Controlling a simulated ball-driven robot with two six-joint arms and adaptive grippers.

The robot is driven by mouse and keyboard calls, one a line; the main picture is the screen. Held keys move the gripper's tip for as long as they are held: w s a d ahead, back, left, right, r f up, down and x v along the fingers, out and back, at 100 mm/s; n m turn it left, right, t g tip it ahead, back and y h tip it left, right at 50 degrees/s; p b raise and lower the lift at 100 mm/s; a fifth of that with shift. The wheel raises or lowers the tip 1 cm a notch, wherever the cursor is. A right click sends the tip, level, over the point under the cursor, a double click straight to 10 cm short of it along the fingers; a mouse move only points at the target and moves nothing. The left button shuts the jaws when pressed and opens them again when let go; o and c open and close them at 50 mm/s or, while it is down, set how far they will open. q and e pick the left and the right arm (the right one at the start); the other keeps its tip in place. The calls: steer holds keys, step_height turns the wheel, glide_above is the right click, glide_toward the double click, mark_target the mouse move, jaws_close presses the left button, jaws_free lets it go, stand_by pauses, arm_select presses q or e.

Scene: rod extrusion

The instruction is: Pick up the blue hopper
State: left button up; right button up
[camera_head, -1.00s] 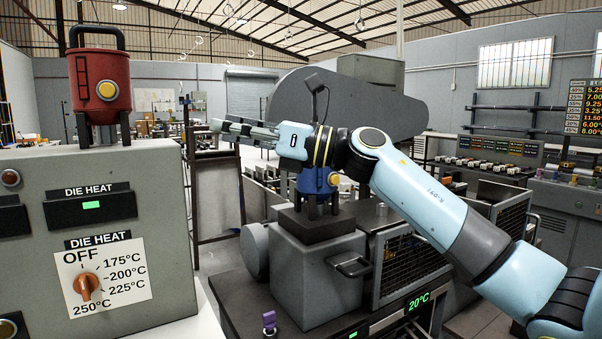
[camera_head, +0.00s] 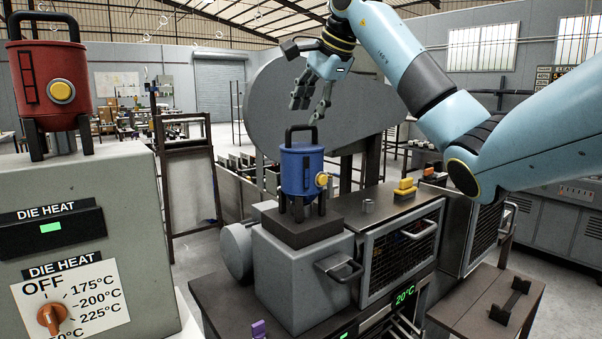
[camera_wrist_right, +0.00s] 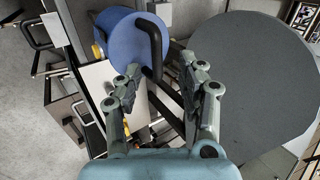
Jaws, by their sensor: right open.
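The blue hopper (camera_head: 296,170) stands upright on dark legs on a dark plate atop the grey machine block. It has a dark handle (camera_head: 299,128) arching over its top and a yellow round knob on its front. My right gripper (camera_head: 309,112) is open and empty, pointing down just above the handle. In the right wrist view, the hopper (camera_wrist_right: 121,35) shows from above, ahead of the open fingers (camera_wrist_right: 160,75). The handle lies near the fingertips, and I cannot see contact. My left gripper is not in view.
A red hopper (camera_head: 53,85) stands on the die heat cabinet (camera_head: 100,200) at left. A large grey rounded housing (camera_head: 350,105) is behind the blue hopper.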

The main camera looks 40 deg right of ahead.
mark_target(302, 128)
steer(key=x, duration=0.2)
steer(key=p+x, duration=0.1)
steer(key=x, duration=0.1)
steer(key=shift+d+f+p, duration=0.1)
steer(key=shift+f+p, duration=0.2)
steer(key=shift+f, duration=0.05)
steer(key=shift+w+f, duration=0.2)
steer(key=shift+f, duration=0.15)
steer(key=shift+s, duration=0.1)
steer(key=shift+c, duration=0.4)
jaws_close()
steer(key=shift+r, duration=0.15)
